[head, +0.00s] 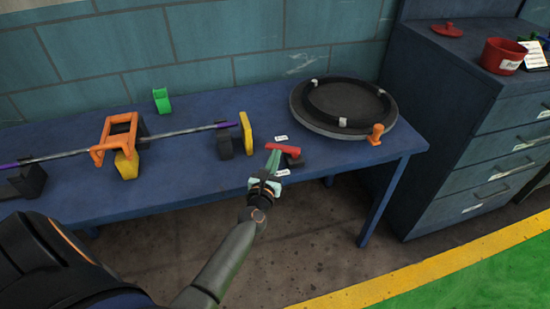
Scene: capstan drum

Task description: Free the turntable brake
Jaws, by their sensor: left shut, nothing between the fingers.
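The turntable (310,121), a round grey disc with a black ring (345,84) on it, sits at the right end of the blue bench. A red lever (287,149) on a dark base (293,161) lies on the bench left of the turntable; it looks like the brake. Small white labels lie behind (281,138) and in front of it (282,173). My left gripper (273,156) is shut and empty, with its pale green fingers at the left part of the red lever. I cannot tell whether they touch. My right gripper is not in view.
An orange peg (376,134) stands at the turntable's front right edge. On the left, a metal rod (75,153) with an orange frame (97,155) rests on dark blocks. A yellow plate (246,133) stands near its end. Drawers (480,140) stand right of the bench (190,180).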

